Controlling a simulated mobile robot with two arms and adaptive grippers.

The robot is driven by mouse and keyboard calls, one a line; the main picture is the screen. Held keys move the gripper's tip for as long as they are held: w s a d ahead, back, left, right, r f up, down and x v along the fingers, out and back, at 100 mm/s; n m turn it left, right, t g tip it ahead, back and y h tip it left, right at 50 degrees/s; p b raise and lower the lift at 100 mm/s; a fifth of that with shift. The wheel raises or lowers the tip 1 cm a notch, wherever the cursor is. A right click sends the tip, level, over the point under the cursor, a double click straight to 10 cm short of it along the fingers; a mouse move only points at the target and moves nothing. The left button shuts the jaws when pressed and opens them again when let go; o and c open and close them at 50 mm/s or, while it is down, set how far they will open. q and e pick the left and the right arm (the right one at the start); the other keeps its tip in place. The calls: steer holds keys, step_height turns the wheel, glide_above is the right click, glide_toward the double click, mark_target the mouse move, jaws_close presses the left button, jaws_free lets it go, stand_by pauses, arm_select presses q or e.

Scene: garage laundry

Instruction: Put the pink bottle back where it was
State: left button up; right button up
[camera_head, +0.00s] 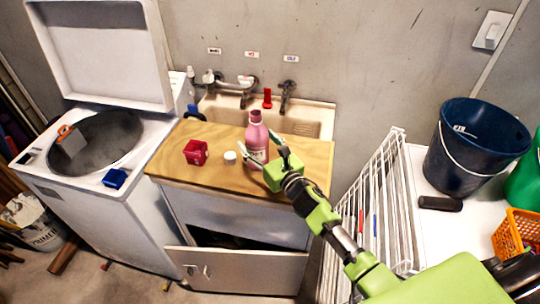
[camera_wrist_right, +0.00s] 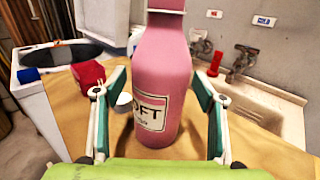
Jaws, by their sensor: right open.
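The pink bottle (camera_head: 257,138) stands upright on the wooden counter (camera_head: 185,172), in front of the sink. In the right wrist view the pink bottle (camera_wrist_right: 162,85) fills the middle, with a white label facing me. My right gripper (camera_head: 270,160) is at the bottle's right side in the head view. In the wrist view my right gripper (camera_wrist_right: 160,112) is open, with one finger on each side of the bottle and visible gaps. The bottle's lower part is partly hidden by the gripper in the head view. My left gripper is not in view.
A red container (camera_head: 195,152) and a white cap (camera_head: 230,157) stand left of the bottle. The sink (camera_head: 312,119) lies behind. An open washer (camera_head: 60,180) is at left. A white rack (camera_head: 370,205) and dark blue bucket (camera_head: 470,150) are at right.

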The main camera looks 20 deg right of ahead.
steer(key=s, duration=0.3)
steer(key=s+d+b, duration=0.1)
steer(key=s, duration=0.2)
steer(key=s+d+b, duration=0.1)
steer(key=s, duration=0.3)
steer(key=shift+f, duration=0.1)
steer(key=shift+s, duration=0.55)
